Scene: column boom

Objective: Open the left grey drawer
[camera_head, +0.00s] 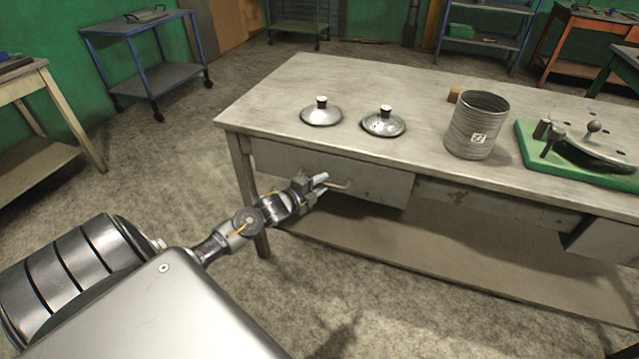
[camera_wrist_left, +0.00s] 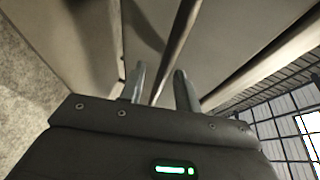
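The left grey drawer (camera_head: 385,186) sits under the tabletop at the near left of the workbench. It looks shut or nearly so. Its bar handle (camera_head: 341,186) sticks out from the front. My left gripper (camera_head: 322,184) is at the left part of this handle, its two fingers apart. In the left wrist view the open fingers (camera_wrist_left: 160,88) point at the drawer front, and a slim bar that looks like the handle (camera_wrist_left: 178,45) runs between them. I cannot tell whether either finger touches it. My right gripper is not in view.
On the workbench (camera_head: 290,90) stand two metal lids (camera_head: 321,113) (camera_head: 383,124), a grey canister (camera_head: 474,128) and a green board (camera_head: 525,150) with a metal fixture. A lower shelf (camera_head: 440,255) runs below the drawer.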

